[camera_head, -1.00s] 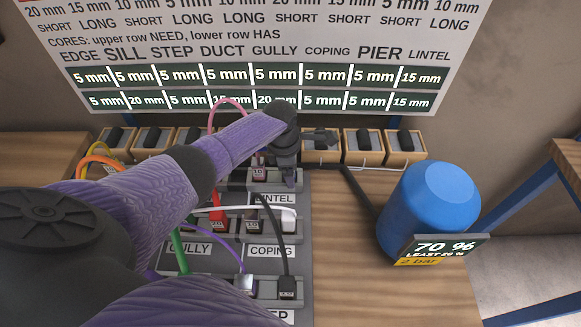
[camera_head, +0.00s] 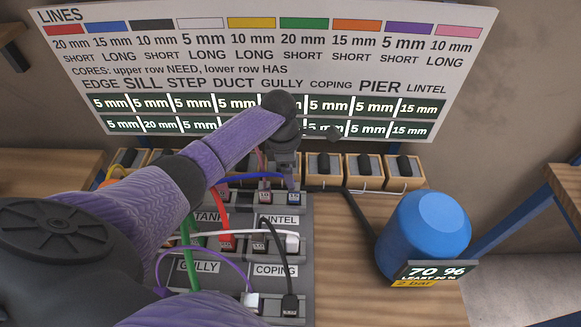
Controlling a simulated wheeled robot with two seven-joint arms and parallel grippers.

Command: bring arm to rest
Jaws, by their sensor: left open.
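My left arm comes in from the left, purple with dark joints, and reaches over the grey socket panel (camera_head: 306,262). My left gripper (camera_head: 287,172) points down above the LINTEL row of the panel, its jaws open and partly hidden by the wrist. A plug with a blue line (camera_head: 293,198) sits in the panel just below the fingertips. It looks apart from them, though the gap is small. Another plug (camera_head: 265,197) sits to its left. My right gripper is not in view.
Wooden boxes with dark knobs (camera_head: 364,172) line the back of the table. A blue tank (camera_head: 428,235) with a readout (camera_head: 430,272) stands at right. A lettered sign (camera_head: 270,60) hangs behind. Red, green, white, black and purple lines cross the panel. Bare tabletop (camera_head: 345,285) lies between panel and tank.

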